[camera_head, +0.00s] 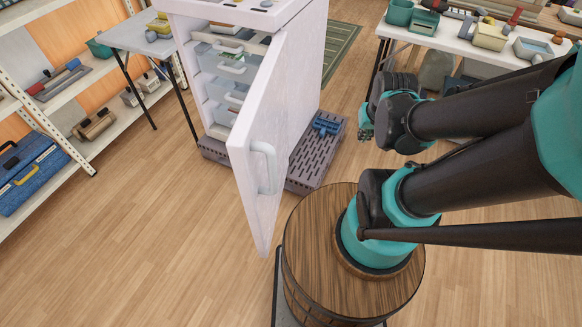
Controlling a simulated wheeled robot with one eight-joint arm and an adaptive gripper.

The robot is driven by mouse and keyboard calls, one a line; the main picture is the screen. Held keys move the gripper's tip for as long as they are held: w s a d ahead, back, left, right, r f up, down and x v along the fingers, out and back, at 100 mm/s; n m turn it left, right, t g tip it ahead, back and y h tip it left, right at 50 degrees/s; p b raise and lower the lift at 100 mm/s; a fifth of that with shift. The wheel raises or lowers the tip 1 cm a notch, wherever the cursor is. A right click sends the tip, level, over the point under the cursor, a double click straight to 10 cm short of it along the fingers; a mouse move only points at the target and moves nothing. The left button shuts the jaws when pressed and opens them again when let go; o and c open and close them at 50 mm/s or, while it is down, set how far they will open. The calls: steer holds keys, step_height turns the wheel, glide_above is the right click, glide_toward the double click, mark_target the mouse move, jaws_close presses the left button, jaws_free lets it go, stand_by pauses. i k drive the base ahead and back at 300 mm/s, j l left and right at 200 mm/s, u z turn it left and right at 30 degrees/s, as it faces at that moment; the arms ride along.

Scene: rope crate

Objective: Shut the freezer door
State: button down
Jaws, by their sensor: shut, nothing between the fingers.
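The white freezer (300,75) stands at the upper middle on a low grey slatted platform. Its door (272,125) is open, swung out toward the camera, with the pale handle (264,168) on the face turned to the right. Several clear drawers (226,64) show inside the open front. My gripper (366,128) is shut and empty. In the picture it is right of the door and apart from it, partly hidden behind my dark arm links.
A grey table (140,38) stands left of the freezer, near the open side. Shelves with a blue toolbox (30,170) line the left. A cluttered white table (455,42) is at upper right. A blue item (326,124) lies on the platform (312,165). Floor left of the door is clear.

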mark_target(257, 144)
steer(key=u, duration=0.75)
steer(key=k+u, duration=0.3)
steer(key=k, duration=1)
